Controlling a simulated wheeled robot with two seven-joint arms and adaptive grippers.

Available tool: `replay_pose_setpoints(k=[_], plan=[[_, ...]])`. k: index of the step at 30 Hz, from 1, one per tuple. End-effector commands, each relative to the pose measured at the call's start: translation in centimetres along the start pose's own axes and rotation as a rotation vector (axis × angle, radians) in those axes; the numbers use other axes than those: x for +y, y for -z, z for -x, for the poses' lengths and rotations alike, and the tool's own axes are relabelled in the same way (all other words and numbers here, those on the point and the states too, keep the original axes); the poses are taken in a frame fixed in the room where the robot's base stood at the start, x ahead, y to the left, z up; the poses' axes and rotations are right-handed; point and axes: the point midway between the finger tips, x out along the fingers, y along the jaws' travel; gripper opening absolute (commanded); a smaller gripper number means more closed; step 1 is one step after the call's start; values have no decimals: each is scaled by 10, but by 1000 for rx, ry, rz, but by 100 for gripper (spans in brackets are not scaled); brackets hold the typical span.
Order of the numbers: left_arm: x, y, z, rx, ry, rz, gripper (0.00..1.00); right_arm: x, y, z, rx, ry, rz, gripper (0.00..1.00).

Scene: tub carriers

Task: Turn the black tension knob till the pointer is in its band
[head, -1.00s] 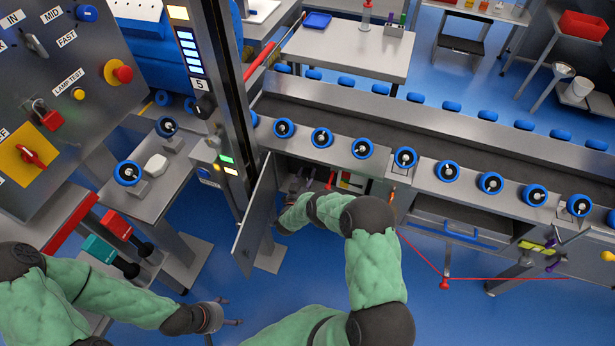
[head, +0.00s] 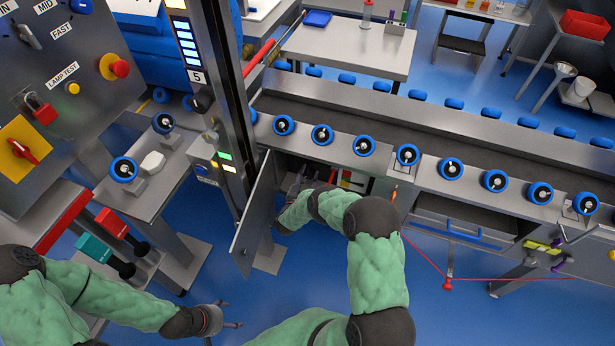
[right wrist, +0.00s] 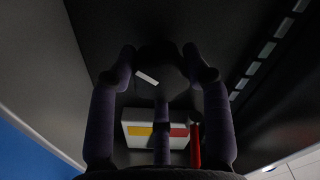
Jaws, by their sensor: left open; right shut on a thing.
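The black tension knob (right wrist: 158,68) is dark against the dark cabinet interior in the right wrist view, with a white mark on its face. My right gripper (right wrist: 160,58) has its fingers around the knob and is shut on it. Below it is a pale gauge plate (right wrist: 133,142) with a yellow and a red part. One finger crosses its middle, and I cannot make out the pointer. In the head view my right gripper (head: 296,188) reaches into the open cabinet under the conveyor. My left gripper (head: 228,318) is open and empty above the blue floor.
The open cabinet door (head: 254,218) stands just left of my right forearm. A red rod (right wrist: 195,145) is close beside the gripper. The conveyor (head: 400,140) runs above the cabinet. A red cord (head: 500,279) stretches across at right. A control panel (head: 70,70) is at upper left.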

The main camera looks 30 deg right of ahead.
Motion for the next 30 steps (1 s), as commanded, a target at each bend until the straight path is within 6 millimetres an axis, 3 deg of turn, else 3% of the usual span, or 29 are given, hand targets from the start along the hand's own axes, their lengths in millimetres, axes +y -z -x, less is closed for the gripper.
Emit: replay_pose_setpoints(k=[18, 30], plan=[[-1, 0, -3, 0, 0, 0, 72, -3, 5, -6, 15, 9, -566, 16], [-1, 0, -3, 0, 0, 0, 72, -1, 5, -6, 16, 9, -771, 16]])
